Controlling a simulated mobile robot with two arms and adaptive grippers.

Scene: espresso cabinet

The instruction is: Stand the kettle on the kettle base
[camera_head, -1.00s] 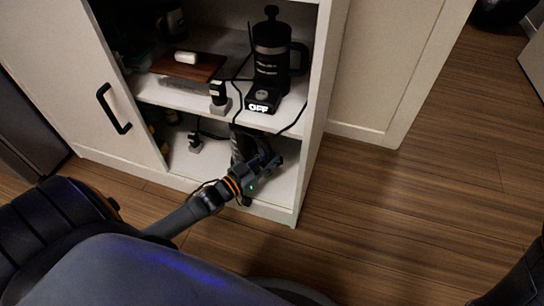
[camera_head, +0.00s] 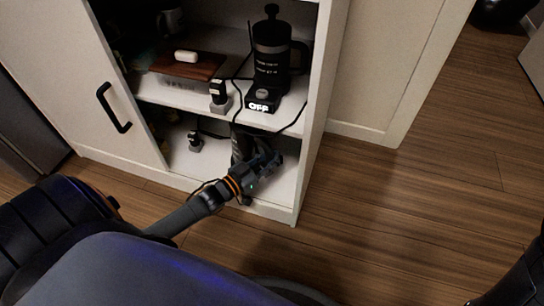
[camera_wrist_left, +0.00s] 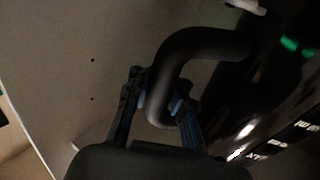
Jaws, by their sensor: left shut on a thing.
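My left gripper (camera_head: 268,163) reaches into the lower compartment of the cabinet. It is shut on the curved black handle of the kettle (camera_wrist_left: 185,50); the left wrist view shows the handle between its fingers. Beside the handle is a glossy dark body with white marks and a green glint. In the head view the kettle (camera_head: 240,143) is a dark shape on the lower shelf, partly hidden behind the gripper. I cannot tell whether it stands on a base; no kettle base is clearly seen there. My right gripper is out of view.
Another plug (camera_head: 195,141) is on the lower shelf (camera_head: 183,160).

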